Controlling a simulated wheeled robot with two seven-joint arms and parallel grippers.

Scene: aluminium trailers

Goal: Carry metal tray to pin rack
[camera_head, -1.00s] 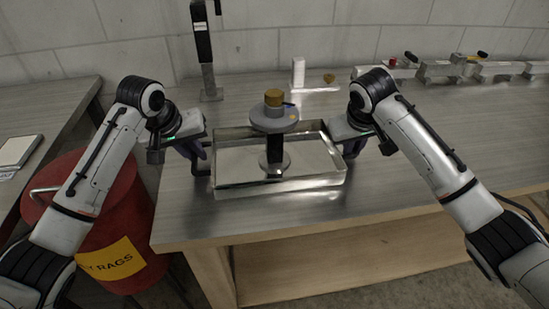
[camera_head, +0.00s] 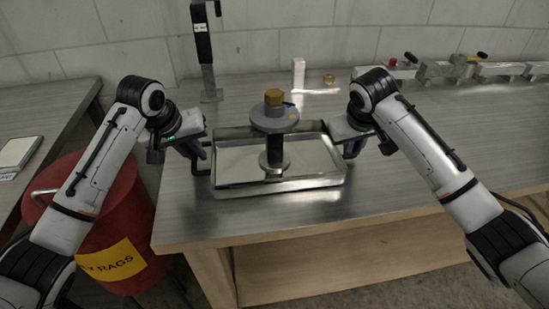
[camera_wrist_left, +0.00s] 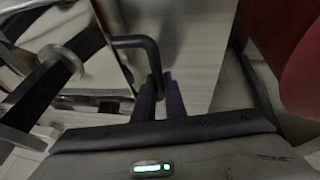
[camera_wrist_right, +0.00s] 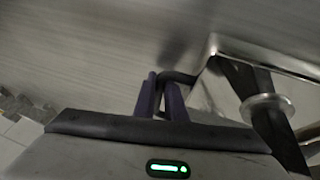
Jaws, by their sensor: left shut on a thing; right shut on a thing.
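The shiny metal tray (camera_head: 285,188) has raised rims and a dark bar handle at each end. It is in front of me at the near left part of the bench; I cannot tell whether its base touches the bench. A dark post with a grey disc and a brass top (camera_head: 275,113) stands upright in it. My left gripper (camera_head: 199,151) is shut on the left handle (camera_wrist_left: 150,50). My right gripper (camera_head: 352,149) is shut on the right handle, which shows between purple fingers in the right wrist view (camera_wrist_right: 180,77). I cannot tell which thing is the pin rack.
The bench (camera_head: 400,170) is clear to the right of the tray. A black upright stand (camera_head: 205,50), a white cylinder (camera_head: 298,72) and a small brass piece (camera_head: 329,78) are behind it. Clamps (camera_head: 450,70) line the back right. A red rags bin (camera_head: 95,210) stands left.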

